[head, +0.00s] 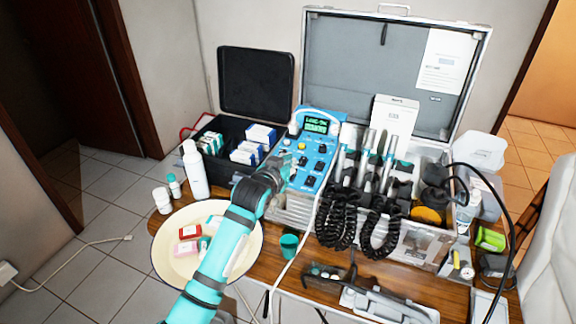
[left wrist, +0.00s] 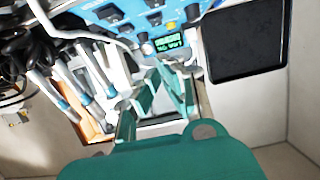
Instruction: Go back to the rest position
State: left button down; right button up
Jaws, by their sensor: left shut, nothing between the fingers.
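My left gripper (head: 281,166) is shut and empty. It reaches in over the table, just in front of the blue control unit (head: 318,145) with its green display. In the left wrist view the fingers of my left gripper (left wrist: 160,98) point toward the blue control unit (left wrist: 150,18), whose display is lit. I cannot tell from these views whether the fingers touch the unit. My left arm crosses above the cream plate (head: 165,262) and hides part of it. My right gripper is not in view.
An open dental case (head: 400,70) with handpieces and coiled black hoses (head: 338,215) stands behind and to the right. A black box (head: 225,150) of small packs is at the left, beside a white bottle (head: 195,170). A teal cup (head: 289,246) stands near the front.

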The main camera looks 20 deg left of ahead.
pick_arm(q)
jog(key=shift+s+r, duration=0.1)
jog(key=shift+s, duration=0.3)
